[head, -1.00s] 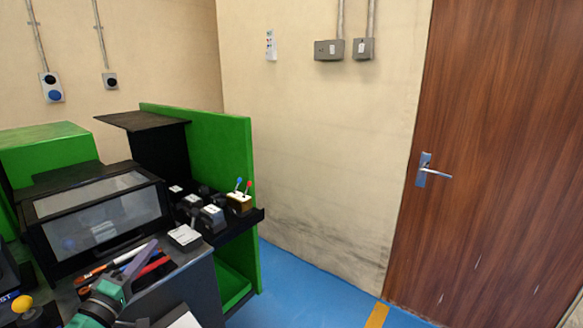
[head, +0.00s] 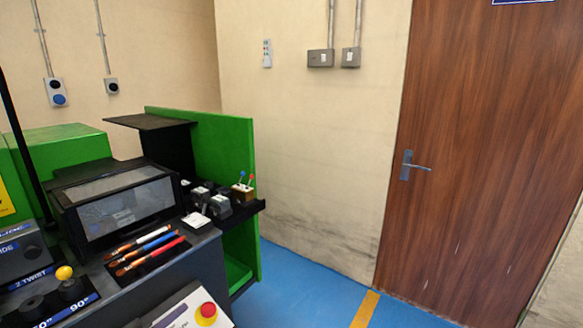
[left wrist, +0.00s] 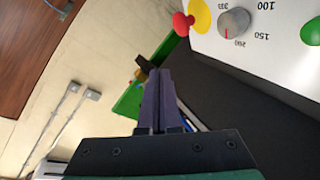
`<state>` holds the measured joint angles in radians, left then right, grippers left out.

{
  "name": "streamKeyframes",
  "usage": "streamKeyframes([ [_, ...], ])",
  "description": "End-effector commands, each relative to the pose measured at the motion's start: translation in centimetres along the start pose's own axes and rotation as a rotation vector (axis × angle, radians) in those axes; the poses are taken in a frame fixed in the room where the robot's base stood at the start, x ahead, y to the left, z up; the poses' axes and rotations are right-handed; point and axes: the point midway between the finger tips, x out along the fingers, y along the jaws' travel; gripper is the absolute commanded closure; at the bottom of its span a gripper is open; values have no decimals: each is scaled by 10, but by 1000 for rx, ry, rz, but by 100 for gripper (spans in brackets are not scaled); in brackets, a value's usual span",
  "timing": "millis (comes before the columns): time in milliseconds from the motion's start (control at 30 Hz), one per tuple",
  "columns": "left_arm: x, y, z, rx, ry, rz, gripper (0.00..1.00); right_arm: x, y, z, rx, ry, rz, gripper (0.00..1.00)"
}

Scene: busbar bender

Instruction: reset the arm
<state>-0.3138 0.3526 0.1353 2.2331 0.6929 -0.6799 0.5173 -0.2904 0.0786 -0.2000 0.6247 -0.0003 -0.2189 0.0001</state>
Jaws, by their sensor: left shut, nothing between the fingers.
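My left gripper shows in the left wrist view (left wrist: 160,78). Its two purple fingers lie together with nothing between them, apart from the machine. A white control panel (left wrist: 270,48) with a red button on a yellow ring (left wrist: 182,24), a grey dial (left wrist: 234,22) and a green button is off to the right of the fingertips there. In the head view neither gripper shows.
Several brush-like tools (head: 146,248) lie on the machine's top in front of the display. Blue floor (head: 300,290) is clear between the machine and a brown door (head: 475,150).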

Motion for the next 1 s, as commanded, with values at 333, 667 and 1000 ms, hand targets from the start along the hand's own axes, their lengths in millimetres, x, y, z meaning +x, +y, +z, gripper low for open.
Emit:
streamKeyframes([
  [333,-49,-38,125,406,-451,-295,100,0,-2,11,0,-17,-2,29],
  [667,-127,-74,195,660,-867,-509,100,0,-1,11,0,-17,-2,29],
  [1000,-86,-164,283,649,-923,-517,100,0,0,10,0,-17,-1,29],
])
